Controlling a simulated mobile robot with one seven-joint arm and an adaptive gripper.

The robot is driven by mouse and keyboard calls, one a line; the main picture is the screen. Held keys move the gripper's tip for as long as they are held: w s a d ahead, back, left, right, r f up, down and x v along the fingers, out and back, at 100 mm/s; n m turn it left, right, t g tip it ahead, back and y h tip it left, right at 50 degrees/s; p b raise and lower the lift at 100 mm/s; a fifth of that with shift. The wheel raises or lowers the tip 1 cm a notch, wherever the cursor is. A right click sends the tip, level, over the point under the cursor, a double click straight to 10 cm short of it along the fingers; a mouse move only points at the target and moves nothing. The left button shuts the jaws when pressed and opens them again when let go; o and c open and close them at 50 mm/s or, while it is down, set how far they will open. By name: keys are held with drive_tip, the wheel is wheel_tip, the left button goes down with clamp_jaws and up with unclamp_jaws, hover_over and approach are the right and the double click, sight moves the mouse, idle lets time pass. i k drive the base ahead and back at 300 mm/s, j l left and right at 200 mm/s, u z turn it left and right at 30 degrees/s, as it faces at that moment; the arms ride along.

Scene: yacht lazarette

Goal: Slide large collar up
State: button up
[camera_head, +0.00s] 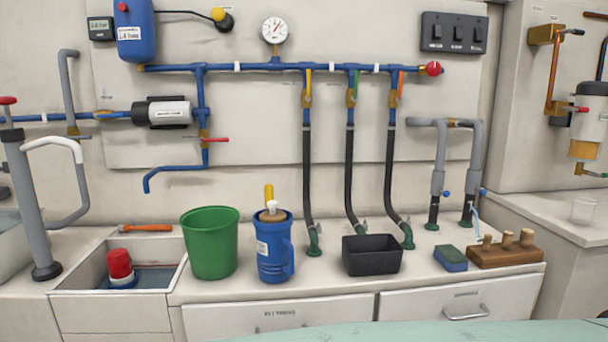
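Two grey pipes hang down at the right of the wall, joined at the top by a crosspiece with a brass fitting. A wider grey collar (437,183) sits low on the left pipe. A similar grey collar (476,184) sits low on the right pipe. Below each collar a dark hose end rises from the counter. I cannot tell which collar is the large one. A thin pale blue streak, like water, shows beside the right hose. A small blue knob is beside each collar. My gripper is not in view.
A wooden block with pegs (505,250), a blue-green sponge (451,258) and a black bin (371,255) stand in front of the pipes. A blue jug (275,248) and green bucket (210,243) stand left. Three black hoses (348,170) hang mid-counter. A pale green surface (430,335) crosses the bottom.

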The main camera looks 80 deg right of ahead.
sight(473, 177)
drive_tip(key=l+z, duration=0.1)
drive_tip(key=z, duration=3.55)
drive_tip(key=i+j+z, duration=0.2)
drive_tip(key=i+j, duration=0.3)
